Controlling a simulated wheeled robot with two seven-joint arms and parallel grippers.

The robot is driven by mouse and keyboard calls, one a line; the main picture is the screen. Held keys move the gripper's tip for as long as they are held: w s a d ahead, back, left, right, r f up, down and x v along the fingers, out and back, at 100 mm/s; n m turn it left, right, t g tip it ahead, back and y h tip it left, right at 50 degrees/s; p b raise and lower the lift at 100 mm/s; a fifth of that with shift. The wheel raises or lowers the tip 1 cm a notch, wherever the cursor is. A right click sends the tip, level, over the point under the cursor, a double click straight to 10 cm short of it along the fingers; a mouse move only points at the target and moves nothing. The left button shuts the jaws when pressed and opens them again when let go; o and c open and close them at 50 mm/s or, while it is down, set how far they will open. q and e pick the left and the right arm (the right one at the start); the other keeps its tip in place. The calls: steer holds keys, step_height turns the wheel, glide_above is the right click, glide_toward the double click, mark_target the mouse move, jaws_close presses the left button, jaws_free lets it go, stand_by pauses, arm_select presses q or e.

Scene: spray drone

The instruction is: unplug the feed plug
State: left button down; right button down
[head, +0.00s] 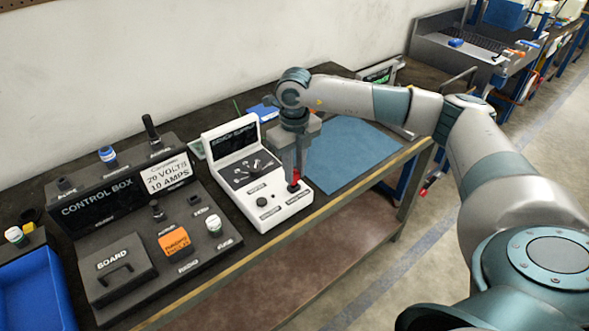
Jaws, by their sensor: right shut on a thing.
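A white bench supply unit (270,210) with a dark display stands on the workbench, left of a blue mat. A red plug (294,184) sits at the right front of its sloped panel. My right gripper (294,180) points straight down over that corner, its jaws shut on the red plug. The plug is partly hidden by the fingers, and I cannot tell whether it is seated in the socket. The left gripper is not in view.
A dark control box (98,206) with knobs and labels stands to the left, close to the white unit. A blue tray (30,290) is at the far left. The blue mat (345,152) on the right is bare. The bench's front edge (355,185) runs just in front of the unit.

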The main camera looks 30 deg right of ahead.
steer(key=shift+f+b, duration=0.75)
steer(key=shift+f, duration=0.2)
steer(key=c, duration=1.5)
jaws_free()
steer(key=shift+o, duration=0.2)
